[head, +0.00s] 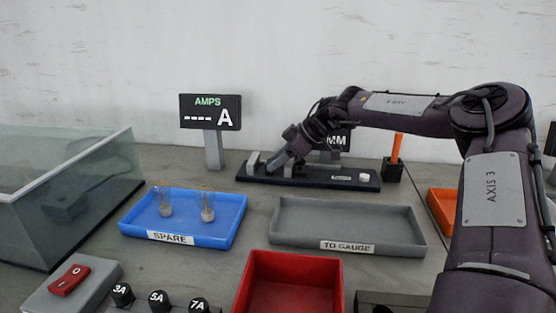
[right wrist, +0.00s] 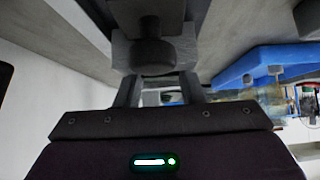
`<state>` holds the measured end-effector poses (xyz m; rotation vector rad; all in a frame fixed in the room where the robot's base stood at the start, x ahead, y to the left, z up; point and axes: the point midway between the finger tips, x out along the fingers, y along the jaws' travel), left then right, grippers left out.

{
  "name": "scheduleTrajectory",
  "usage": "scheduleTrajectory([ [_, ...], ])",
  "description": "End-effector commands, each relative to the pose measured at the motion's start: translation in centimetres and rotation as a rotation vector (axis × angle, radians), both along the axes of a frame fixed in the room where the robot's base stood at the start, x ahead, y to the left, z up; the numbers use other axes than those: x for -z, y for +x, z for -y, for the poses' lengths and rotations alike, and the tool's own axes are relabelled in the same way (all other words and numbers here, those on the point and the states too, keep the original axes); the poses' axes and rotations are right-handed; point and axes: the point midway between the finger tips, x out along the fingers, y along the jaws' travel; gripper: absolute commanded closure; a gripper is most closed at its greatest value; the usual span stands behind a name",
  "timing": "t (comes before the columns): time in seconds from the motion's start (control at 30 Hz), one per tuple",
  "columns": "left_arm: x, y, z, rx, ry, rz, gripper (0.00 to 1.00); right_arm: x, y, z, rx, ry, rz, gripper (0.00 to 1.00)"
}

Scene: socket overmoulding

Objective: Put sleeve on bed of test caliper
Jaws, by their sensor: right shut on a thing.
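The test caliper (head: 325,180) is a long dark base with grey jaws, lying at the back of the bench below a display marked MM. My right gripper (head: 277,162) reaches down over its left part, by the jaws. In the right wrist view my right gripper (right wrist: 153,58) is shut on a dark, round piece that looks like the sleeve (right wrist: 152,54). In the head view the sleeve is hidden by the gripper. Whether it touches the caliper bed cannot be told. My left gripper is not in view.
A blue SPARE tray (head: 132,222) holds two small parts. A grey TO GAUGE tray (head: 345,218) looks empty. A red bin (head: 290,260) stands in front, an AMPS display (head: 210,112) behind. A glass-sided box (head: 75,190) is at left, an orange marker (head: 397,147) at right.

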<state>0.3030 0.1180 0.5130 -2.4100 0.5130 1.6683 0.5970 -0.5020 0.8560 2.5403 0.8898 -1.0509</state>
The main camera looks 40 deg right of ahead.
Motion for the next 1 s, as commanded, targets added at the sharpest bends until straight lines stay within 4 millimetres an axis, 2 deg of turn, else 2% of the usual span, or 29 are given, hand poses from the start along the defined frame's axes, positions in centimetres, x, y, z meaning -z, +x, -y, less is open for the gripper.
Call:
scheduleTrajectory([
  [0.03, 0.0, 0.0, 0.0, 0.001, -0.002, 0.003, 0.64, 0.1, 0.0, 0.0, 0.001, 0.001, 0.0, 0.61],
  [0.17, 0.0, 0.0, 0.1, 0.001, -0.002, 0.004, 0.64, 0.1, 0.0, 0.0, 0.001, 0.001, 0.0, 0.44],
  [0.57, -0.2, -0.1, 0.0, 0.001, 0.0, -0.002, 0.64, -0.4, 0.0, 0.0, 0.0, 0.0, 0.0, 0.43],
  [0.77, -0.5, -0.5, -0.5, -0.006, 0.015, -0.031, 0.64, -2.7, -1.5, 1.3, 0.002, 0.001, 0.004, 0.43],
  [1.0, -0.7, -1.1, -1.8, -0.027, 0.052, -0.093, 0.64, -6.4, -4.4, 3.6, 0.001, 0.001, 0.003, 0.43],
])
